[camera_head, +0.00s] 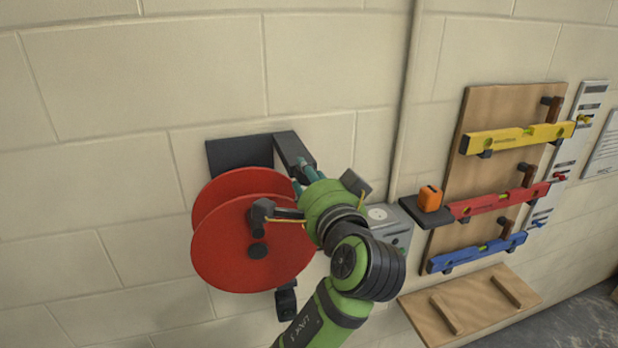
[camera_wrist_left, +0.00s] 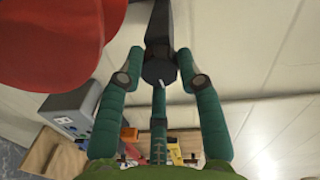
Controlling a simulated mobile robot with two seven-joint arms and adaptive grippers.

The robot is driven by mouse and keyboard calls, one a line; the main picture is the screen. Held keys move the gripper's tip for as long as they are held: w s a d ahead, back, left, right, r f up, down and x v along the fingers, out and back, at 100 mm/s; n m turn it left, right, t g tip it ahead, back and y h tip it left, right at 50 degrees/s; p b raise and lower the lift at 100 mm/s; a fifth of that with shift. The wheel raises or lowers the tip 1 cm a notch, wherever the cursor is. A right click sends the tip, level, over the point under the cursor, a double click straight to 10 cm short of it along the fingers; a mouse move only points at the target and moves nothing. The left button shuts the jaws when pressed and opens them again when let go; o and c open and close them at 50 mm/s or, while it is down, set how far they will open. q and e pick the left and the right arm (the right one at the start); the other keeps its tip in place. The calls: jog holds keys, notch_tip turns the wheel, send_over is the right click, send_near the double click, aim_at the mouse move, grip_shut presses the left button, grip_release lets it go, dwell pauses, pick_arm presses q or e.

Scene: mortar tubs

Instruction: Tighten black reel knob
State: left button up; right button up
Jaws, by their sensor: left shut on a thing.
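The black reel knob (camera_wrist_left: 158,72) is a dark round piece with a small white mark, at the end of a dark bar in the left wrist view. My left gripper (camera_wrist_left: 160,55) has its green fingers on both sides of the knob and is shut on it. In the head view my left gripper (camera_head: 303,168) is at the dark wall bracket (camera_head: 288,146), at the upper right of the red reel (camera_head: 235,255). The knob is hidden there behind the fingers and bracket. The red reel (camera_wrist_left: 55,40) fills the upper left of the wrist view. My right gripper is not in view.
A grey box (camera_head: 402,228) is on the wall right of my arm. An orange item (camera_head: 429,198) sits on a dark shelf. A wooden board (camera_head: 480,125) holds yellow, red and blue levels. The wall left of the reel is clear.

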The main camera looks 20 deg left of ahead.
pick_arm(q)
jog(key=shift+r+m, duration=0.2)
jog(key=shift+m, duration=0.3)
jog(key=o, duration=1.2)
jog(key=shift+c, duration=0.2)
jog(key=shift+w+f, duration=0.1)
jog(key=shift+f, duration=0.05)
notch_tip(320, 180, up, 10)
